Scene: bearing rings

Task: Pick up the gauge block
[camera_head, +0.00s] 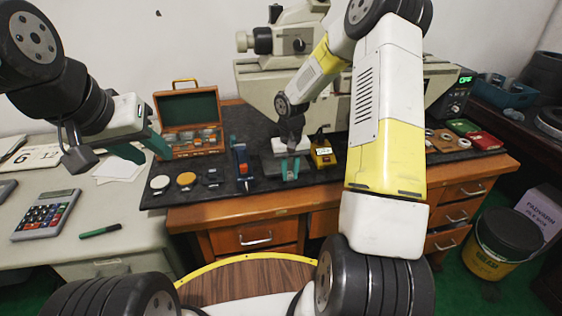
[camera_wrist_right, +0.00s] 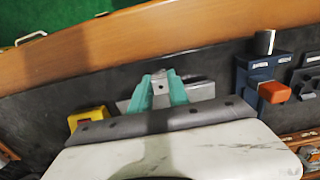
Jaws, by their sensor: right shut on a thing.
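My right gripper (camera_head: 291,170) points down over the dark mat at the front middle of the bench. Its teal fingers show in the right wrist view (camera_wrist_right: 160,92), shut on a small grey metal block (camera_wrist_right: 160,86), which looks like the gauge block. A flat grey piece (camera_wrist_right: 199,91) lies beside and behind the fingers. I cannot tell whether the held block is clear of what is below it. In the head view the held block is too small to make out. My left gripper (camera_head: 142,150) is empty, with its teal fingers apart, left of the wooden case.
An open wooden case (camera_head: 188,108) stands at the back left of the mat. A blue fixture (camera_head: 241,166) with an orange part and a yellow box (camera_head: 322,153) flank the right gripper. A large white instrument (camera_head: 262,82) stands behind. A calculator (camera_head: 46,215) lies on the left desk.

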